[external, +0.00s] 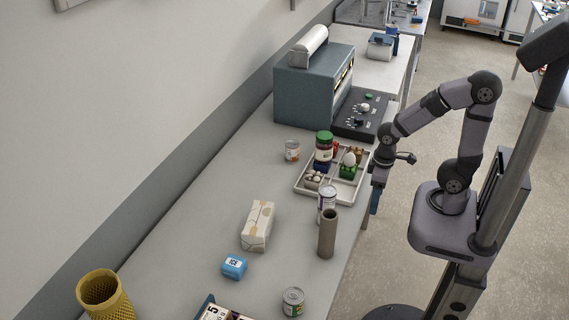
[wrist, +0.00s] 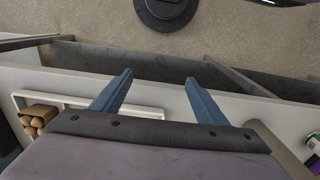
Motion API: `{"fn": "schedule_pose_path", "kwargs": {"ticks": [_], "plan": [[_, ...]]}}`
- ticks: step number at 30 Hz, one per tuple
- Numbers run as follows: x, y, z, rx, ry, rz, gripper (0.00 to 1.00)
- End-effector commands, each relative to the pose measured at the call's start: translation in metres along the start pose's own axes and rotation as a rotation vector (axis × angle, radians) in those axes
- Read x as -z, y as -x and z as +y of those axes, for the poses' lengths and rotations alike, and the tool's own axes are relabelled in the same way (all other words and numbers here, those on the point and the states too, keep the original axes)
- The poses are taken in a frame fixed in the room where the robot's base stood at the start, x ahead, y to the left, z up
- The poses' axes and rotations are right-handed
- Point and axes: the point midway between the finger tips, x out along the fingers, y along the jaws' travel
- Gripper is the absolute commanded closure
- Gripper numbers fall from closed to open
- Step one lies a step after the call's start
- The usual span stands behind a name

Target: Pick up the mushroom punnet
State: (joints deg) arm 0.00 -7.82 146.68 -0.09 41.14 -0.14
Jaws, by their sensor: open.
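My gripper (external: 375,202) points down beside the right edge of the bench, just off the pale tray (external: 338,197). In the wrist view its two blue fingers (wrist: 158,80) are apart with nothing between them. A small brown box of rounded tan pieces (wrist: 38,120), possibly the mushroom punnet, lies at the left of the wrist view, left of the fingers. In the external view, a small brown container (external: 358,154) shows at the tray's far right. Another container with pale round pieces (external: 313,180) sits at the tray's near left. I cannot tell which holds mushrooms.
A can (external: 327,200) and a brown tube (external: 327,235) stand near the tray. A black control panel (external: 360,118) lies beyond it.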

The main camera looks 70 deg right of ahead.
Motion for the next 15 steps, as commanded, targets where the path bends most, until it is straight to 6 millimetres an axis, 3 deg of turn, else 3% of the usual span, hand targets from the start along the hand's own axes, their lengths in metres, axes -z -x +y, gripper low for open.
{"fn": "schedule_pose_path", "kwargs": {"ticks": [8,15], "plan": [[0.002,0.001,0.000,-0.001,0.004,0.007,0.33],[0.035,0.004,0.006,-0.012,0.052,0.112,0.33]]}}
